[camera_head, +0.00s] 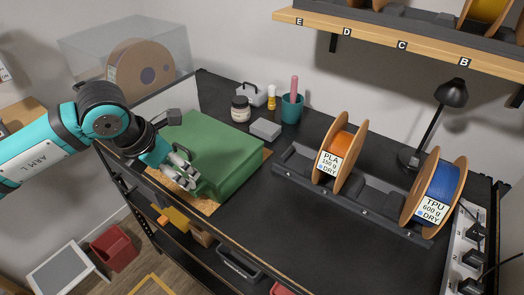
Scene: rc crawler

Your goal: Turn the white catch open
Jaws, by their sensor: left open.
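A green box (212,150) sits on a tan board (266,155) on the dark bench, left of centre. My left arm reaches in from the left. My left gripper (184,178) is open, with its grey fingers low at the near left side of the green box. I cannot tell whether they touch it. I cannot make out the white catch; the gripper covers part of that side of the box. My right gripper is out of view.
A clear bin with a spool (140,65) stands behind my left arm. A jar (241,108), grey block (265,129) and teal cup (292,107) stand behind the box. A spool rack (380,205) and lamp (452,93) are to the right. The bench front centre is clear.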

